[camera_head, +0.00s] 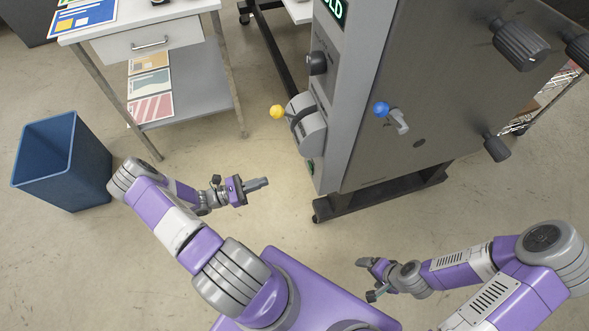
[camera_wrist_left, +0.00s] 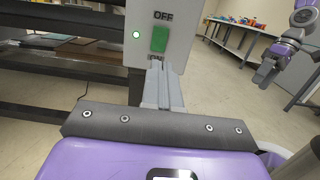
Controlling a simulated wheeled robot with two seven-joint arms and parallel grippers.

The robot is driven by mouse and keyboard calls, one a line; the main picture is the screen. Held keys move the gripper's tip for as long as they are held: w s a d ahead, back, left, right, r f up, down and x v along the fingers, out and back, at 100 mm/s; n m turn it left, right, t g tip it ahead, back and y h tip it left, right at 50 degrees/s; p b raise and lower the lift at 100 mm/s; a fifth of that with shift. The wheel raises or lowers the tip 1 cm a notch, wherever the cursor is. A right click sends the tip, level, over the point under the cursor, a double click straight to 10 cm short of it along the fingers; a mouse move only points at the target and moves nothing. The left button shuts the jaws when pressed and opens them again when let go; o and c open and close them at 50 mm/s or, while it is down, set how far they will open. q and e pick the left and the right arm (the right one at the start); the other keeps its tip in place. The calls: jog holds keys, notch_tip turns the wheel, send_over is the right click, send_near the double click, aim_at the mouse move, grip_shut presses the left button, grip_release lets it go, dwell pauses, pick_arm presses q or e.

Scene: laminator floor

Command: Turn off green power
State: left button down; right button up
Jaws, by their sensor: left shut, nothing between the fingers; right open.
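The green power switch (camera_wrist_left: 159,39) sits on the grey front panel of the laminator (camera_head: 345,100), under the label OFF (camera_wrist_left: 163,15). A small round light (camera_wrist_left: 136,35) beside it glows green. In the head view only a bit of green (camera_head: 310,167) shows low on the panel. My left gripper (camera_head: 262,183) is shut and empty, pointing toward the panel. In the left wrist view its fingertips (camera_wrist_left: 157,62) are just below the switch; I cannot tell whether they touch. My right gripper (camera_head: 367,279) is open and empty, in front of the machine.
A yellow-knobbed lever (camera_head: 278,112) and a blue-knobbed lever (camera_head: 382,109) stick out of the machine above my left gripper. The floor between is clear.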

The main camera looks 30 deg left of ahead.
aim_at(310, 168)
pick_arm(q)
jog(key=b+x, duration=0.2)
jog(key=x, duration=1.2)
pick_arm(e)
notch_tip(310, 168, down, 2)
jog(key=shift+f, duration=0.1)
pick_arm(q)
jog(key=shift+r, duration=0.1)
